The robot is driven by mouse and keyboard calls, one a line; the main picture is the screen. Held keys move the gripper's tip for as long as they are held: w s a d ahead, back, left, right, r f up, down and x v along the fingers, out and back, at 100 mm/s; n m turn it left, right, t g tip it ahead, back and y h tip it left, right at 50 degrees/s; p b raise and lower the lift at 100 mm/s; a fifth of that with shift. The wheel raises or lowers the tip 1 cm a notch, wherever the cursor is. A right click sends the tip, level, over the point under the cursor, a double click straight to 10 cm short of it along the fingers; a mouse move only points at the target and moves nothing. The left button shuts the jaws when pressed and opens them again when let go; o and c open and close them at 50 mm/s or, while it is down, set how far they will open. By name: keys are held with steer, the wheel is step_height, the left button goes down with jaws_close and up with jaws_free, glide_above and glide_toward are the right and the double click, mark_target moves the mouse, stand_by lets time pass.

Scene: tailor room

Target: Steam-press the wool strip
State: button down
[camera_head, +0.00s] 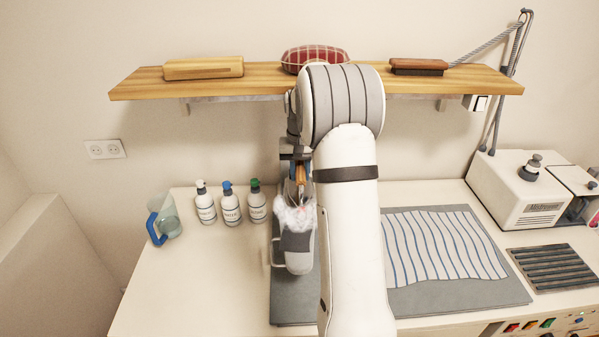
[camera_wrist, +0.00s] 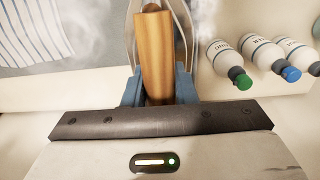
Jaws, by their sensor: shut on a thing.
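My gripper (camera_head: 299,173) is shut on the wooden handle (camera_wrist: 153,55) of a steam iron. The handle stands between the blue fingers in the wrist view. The iron's grey body (camera_head: 298,258) hangs left of my arm in the head view, with white steam around it. I cannot tell whether it touches the surface below. A cloth with blue wavy stripes (camera_head: 440,247) lies on a grey pressing mat (camera_head: 460,298), right of my arm. Part of this cloth shows in the wrist view (camera_wrist: 28,38). My arm hides the middle of the mat. I cannot make out a separate wool strip.
Three bottles with white, blue and green caps (camera_head: 231,206) and a jug with a blue handle (camera_head: 163,219) stand at the left. A white steam unit (camera_head: 520,190) and a dark ribbed rest (camera_head: 553,267) are at the right. A wooden shelf (camera_head: 260,88) runs above.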

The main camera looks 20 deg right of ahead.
steer(key=shift+r, duration=0.2)
steer(key=shift+w+r+p, duration=0.1)
steer(key=shift+r+p, duration=1.9)
steer(key=shift+r, duration=1.5)
